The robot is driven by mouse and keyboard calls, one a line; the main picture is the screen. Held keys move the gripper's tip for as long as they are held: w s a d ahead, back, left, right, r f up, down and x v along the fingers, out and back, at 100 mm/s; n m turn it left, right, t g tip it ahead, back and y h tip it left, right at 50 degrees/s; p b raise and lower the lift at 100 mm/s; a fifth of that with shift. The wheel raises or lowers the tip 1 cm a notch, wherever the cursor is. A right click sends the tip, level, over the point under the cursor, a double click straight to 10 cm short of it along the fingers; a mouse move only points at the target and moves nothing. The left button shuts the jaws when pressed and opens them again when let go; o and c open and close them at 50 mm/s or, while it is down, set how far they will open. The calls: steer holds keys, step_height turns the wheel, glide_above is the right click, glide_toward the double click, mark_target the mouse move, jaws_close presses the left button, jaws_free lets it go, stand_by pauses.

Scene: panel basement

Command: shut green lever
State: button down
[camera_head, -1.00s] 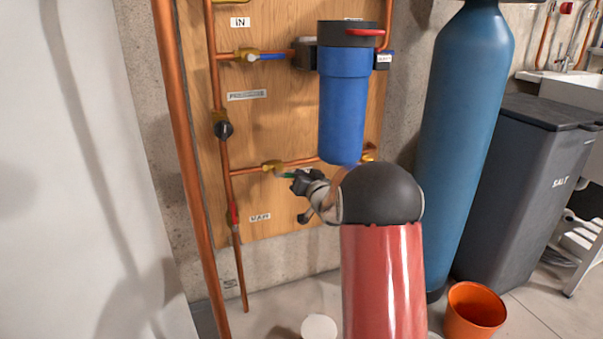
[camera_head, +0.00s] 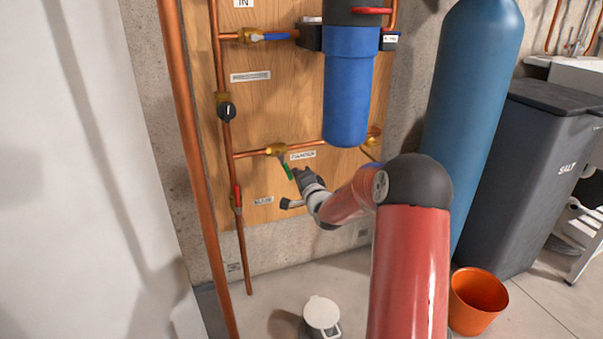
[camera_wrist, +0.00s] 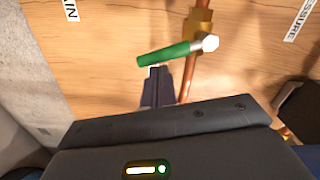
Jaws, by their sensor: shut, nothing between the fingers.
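The green lever (camera_head: 287,168) sits on a brass valve (camera_head: 276,150) on the lower horizontal copper pipe. In the head view it slants down and slightly right from the valve, across the pipe's line. In the wrist view the green lever (camera_wrist: 165,54) lies steeply across the copper pipe, with the brass valve (camera_wrist: 197,22) at its pivot end. My gripper (camera_head: 298,174) is just right of the lever's lower end. In the wrist view my gripper's closed fingertips (camera_wrist: 155,74) are at the lever's side, very near or touching; I cannot tell which. It holds nothing.
A blue filter housing (camera_head: 346,90) hangs above my arm. A red lever (camera_head: 237,197) is on the left vertical pipe, and a blue lever (camera_head: 264,37) is above. A blue tank (camera_head: 473,100), grey salt bin (camera_head: 535,170) and orange bucket (camera_head: 477,302) stand right.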

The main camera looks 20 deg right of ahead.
steer(key=shift+a+f+m, duration=0.25)
steer(key=shift+a+m, duration=0.3)
steer(key=shift+m, duration=0.4)
steer(key=shift+a+f+m, duration=0.25)
steer(key=shift+a+m, duration=0.25)
steer(key=shift+m, duration=0.45)
steer(key=shift+s, duration=0.1)
